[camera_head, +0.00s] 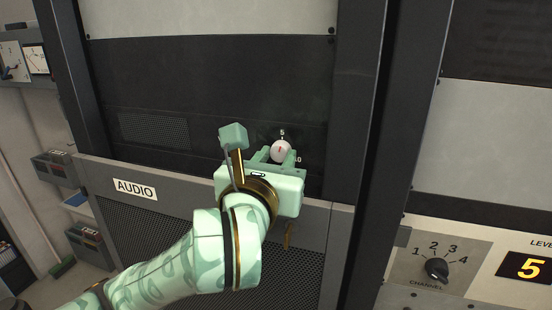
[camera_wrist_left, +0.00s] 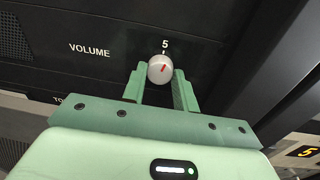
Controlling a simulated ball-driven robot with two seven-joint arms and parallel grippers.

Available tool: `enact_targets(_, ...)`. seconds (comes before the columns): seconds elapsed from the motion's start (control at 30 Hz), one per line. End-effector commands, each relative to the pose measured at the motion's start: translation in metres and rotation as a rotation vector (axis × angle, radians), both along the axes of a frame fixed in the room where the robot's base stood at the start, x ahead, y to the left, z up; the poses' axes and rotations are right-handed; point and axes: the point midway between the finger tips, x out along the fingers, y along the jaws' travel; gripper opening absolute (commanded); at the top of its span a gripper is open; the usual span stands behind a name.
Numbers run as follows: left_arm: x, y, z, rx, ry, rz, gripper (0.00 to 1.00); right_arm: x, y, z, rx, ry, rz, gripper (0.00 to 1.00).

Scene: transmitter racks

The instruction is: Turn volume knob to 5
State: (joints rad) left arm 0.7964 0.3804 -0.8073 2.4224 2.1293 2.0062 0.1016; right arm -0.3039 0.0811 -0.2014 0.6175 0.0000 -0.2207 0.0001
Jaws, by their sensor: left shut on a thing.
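The volume knob (camera_head: 281,150) is a small, round, pale knob with a red mark, on the dark panel above the AUDIO label. In the left wrist view the knob (camera_wrist_left: 160,69) sits right of the word VOLUME (camera_wrist_left: 90,49), with the printed 5 (camera_wrist_left: 165,44) just above it. Its red mark tilts up and to the right in that view. My left gripper (camera_head: 281,157) reaches up to it, and its two green fingers (camera_wrist_left: 160,82) are shut on the knob, one on each side. My right gripper is not in view.
The AUDIO panel (camera_head: 135,189) with dark mesh lies below the knob. A rack post (camera_head: 372,150) stands to the right. Beyond it are a black CHANNEL knob (camera_head: 437,270) and a LEVEL display (camera_head: 529,267) reading 5. Shelf boxes stand at the far left.

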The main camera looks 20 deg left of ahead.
Motion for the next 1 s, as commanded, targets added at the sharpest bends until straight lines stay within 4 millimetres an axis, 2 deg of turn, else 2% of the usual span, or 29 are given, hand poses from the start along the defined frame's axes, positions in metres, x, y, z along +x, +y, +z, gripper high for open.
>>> enact_targets(0.3, 0.001, 0.0, -0.002, -0.253, 0.012, 0.0, 0.06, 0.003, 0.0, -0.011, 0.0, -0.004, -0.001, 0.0)
enact_targets(0.57, 0.001, 0.0, 0.0, -0.265, 0.011, 0.001, 0.06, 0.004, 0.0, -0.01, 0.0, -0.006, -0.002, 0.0)
enact_targets(0.6, 0.001, 0.0, 0.0, -0.265, 0.011, 0.001, 0.32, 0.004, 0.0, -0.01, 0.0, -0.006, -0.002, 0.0)
enact_targets(0.67, 0.001, 0.0, 0.0, -0.265, 0.01, 0.001, 0.49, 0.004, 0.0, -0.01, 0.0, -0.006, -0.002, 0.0)
enact_targets(0.7, 0.001, 0.0, 0.0, -0.265, 0.01, 0.001, 0.51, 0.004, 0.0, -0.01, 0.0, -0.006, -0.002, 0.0)
enact_targets(1.0, 0.001, 0.0, 0.0, -0.264, 0.01, 0.001, 0.51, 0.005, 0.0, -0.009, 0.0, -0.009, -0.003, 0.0)
